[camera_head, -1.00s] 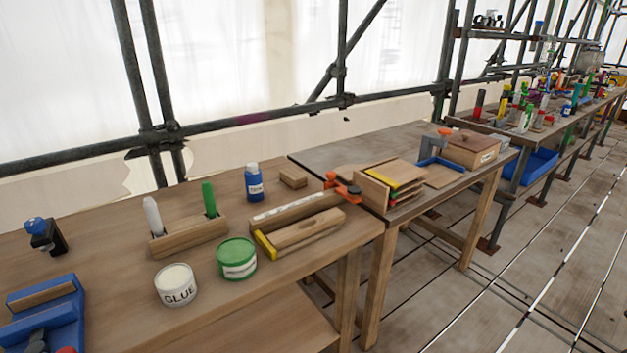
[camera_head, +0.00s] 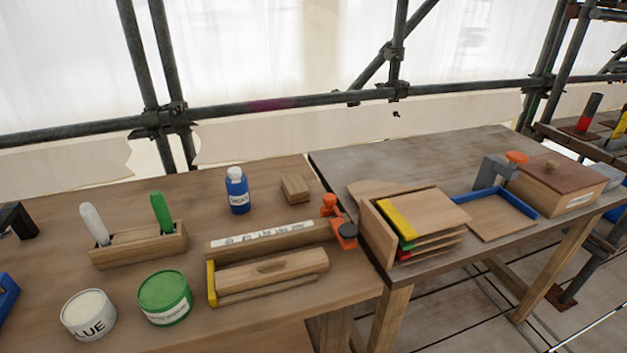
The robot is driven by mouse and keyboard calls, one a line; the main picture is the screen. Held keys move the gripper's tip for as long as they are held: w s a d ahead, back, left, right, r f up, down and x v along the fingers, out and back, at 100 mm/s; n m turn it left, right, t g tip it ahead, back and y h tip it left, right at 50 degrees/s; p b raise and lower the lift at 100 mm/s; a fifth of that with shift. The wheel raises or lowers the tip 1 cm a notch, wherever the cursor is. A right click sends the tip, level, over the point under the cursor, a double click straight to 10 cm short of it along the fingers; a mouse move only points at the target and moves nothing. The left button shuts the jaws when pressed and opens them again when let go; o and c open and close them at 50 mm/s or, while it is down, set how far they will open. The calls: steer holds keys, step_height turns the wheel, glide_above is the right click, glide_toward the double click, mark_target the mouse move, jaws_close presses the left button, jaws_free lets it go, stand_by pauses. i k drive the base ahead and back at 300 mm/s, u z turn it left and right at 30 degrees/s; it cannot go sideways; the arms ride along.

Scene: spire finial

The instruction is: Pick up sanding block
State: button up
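A small wooden block (camera_head: 295,188) lies on the near workbench, towards its back right, to the right of a blue bottle (camera_head: 237,190). It looks like the sanding block, but no label shows on it. It stands apart from the things around it. My gripper is not in view.
A glue tub (camera_head: 88,314), a green tub (camera_head: 165,297) and a marker holder (camera_head: 139,245) stand left. Scaffold bars run behind.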

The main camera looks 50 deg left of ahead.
mark_target(295, 189)
steer(key=u, duration=0.25)
steer(key=i, duration=0.7)
steer(key=u, duration=1.25)
steer(key=i, duration=0.7)
steer(key=u, duration=0.8)
